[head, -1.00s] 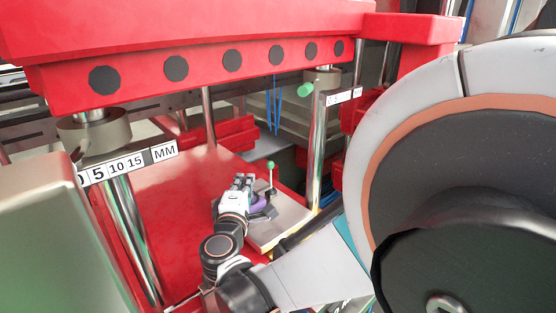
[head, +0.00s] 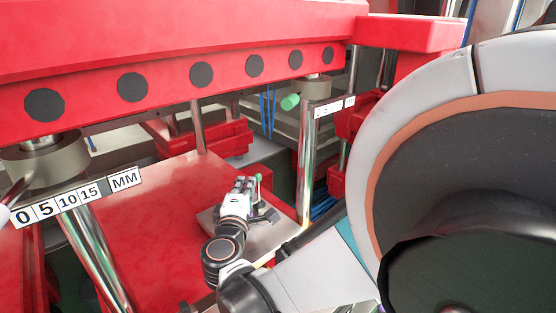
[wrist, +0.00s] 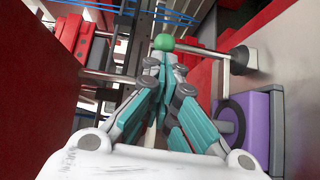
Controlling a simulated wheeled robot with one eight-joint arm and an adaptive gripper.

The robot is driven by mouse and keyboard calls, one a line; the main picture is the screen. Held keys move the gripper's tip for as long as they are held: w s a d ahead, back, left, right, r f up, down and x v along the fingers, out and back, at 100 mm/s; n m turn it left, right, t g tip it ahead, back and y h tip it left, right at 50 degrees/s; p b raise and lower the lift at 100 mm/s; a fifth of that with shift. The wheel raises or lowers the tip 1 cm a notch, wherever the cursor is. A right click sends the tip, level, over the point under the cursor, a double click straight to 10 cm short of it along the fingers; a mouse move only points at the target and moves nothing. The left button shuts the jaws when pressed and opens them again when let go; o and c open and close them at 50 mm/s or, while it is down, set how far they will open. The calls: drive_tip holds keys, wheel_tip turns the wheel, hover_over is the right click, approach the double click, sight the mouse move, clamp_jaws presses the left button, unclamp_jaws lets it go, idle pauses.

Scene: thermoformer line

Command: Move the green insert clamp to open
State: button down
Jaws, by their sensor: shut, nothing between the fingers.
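The green insert clamp has a green ball knob (head: 258,177) on a metal lever, above a pale plate (head: 205,218) on the red bed. In the head view the lever looks roughly upright. In the wrist view the knob (wrist: 163,42) is just beyond my fingertips, and its lever runs right to a dark pivot. A purple block (wrist: 256,130) is at the right of the wrist view, beside my fingers. My gripper (head: 246,182) is shut and empty, close to the knob. I cannot tell whether it touches the knob. It partly hides the clamp's base in the head view.
A red beam with black discs (head: 195,75) spans above the bed. Shiny metal columns (head: 306,165) stand around it, one close right of the clamp. A green cylinder (head: 290,102) sits near the right scale. The red bed (head: 150,210) left of the plate is clear.

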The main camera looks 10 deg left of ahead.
sight(255, 174)
drive_tip(key=shift+w+d+r+g, duration=0.15)
drive_tip(key=shift+w+r+g, duration=0.05)
drive_tip(key=shift+g, duration=0.1)
drive_tip(key=w+d+r+m+g+p, duration=0.1)
drive_tip(key=m+p, duration=0.1)
drive_tip(key=p, duration=0.1)
drive_tip(key=shift+w+d+r+g, duration=0.1)
drive_tip(key=shift+w+d+g, duration=0.25)
drive_tip(key=shift+w+g, duration=0.05)
drive_tip(key=shift+w+d+m+g+y+p, duration=0.3)
drive_tip(key=shift+w+d+m+g+p, duration=0.55)
drive_tip(key=shift+w+g, duration=0.3)
drive_tip(key=shift+w+d+f+b, duration=0.55)
drive_tip(key=shift+w+d, duration=0.25)
drive_tip(key=shift+w, duration=0.1)
drive_tip(key=shift+w+d+f+b, duration=0.45)
drive_tip(key=shift+w+d+f, duration=0.1)
drive_tip(key=shift+w+d, duration=0.3)
drive_tip(key=shift+w, duration=0.1)
drive_tip(key=shift+r, duration=0.1)
drive_tip(key=shift+r+p, duration=0.5)
drive_tip(key=shift+r, duration=0.2)
